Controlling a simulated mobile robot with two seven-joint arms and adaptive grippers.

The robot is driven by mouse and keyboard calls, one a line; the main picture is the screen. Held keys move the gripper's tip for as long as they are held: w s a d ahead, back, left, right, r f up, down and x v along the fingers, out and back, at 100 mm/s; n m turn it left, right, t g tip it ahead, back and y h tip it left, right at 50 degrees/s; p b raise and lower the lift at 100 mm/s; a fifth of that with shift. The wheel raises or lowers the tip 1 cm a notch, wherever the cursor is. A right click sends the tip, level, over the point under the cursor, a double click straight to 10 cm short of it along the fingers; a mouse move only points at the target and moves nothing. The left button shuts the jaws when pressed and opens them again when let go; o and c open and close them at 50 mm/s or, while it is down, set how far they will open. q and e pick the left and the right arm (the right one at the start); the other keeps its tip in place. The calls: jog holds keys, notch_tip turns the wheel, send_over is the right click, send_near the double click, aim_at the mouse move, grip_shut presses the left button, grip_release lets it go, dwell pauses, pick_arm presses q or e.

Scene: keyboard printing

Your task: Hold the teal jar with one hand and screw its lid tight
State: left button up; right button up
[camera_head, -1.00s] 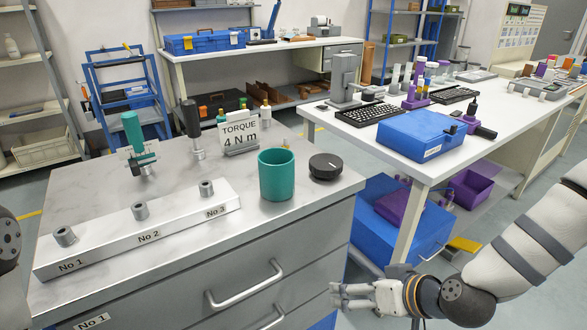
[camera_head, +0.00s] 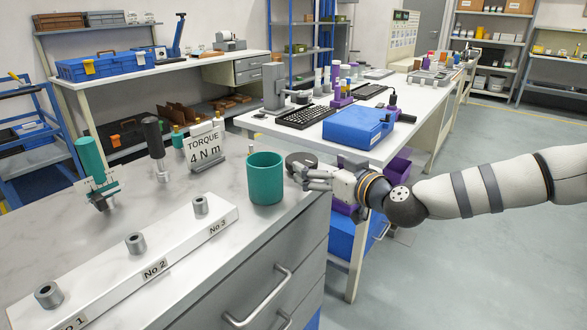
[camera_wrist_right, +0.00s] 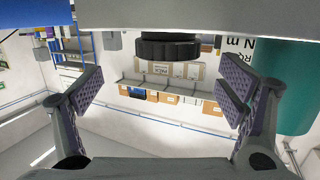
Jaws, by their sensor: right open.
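The open-topped teal jar (camera_head: 265,180) stands upright on the right end of the grey workbench. The black lid (camera_head: 300,158) lies on the bench just right of the jar, partly hidden behind my right gripper (camera_head: 308,176). My right gripper is open and empty at the bench's right edge, close to the lid. In the right wrist view, the ribbed lid (camera_wrist_right: 167,46) sits ahead between the two spread fingers, apart from both. The jar (camera_wrist_right: 288,90) shows there behind the right-hand finger. My left gripper is not in view.
A torque sign (camera_head: 205,143) reading 4 N m stands behind the jar. A white block (camera_head: 175,250) with numbered posts lies to its left, near teal (camera_head: 91,160) and black-handled (camera_head: 154,140) tools. A blue case (camera_head: 358,127) sits on the neighbouring table.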

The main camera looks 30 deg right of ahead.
aim_at(301, 159)
jog(key=w, duration=0.2)
jog(key=w+f+b, duration=0.1)
jog(key=w, duration=0.1)
jog(key=w+a+f+b, duration=0.1)
jog(key=w, duration=0.1)
jog(key=shift+w, duration=0.25)
jog(key=shift+w+r, duration=0.2)
jog(key=shift+r, duration=0.2)
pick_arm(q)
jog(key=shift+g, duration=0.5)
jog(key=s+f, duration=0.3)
pick_arm(e)
jog(key=c, duration=1)
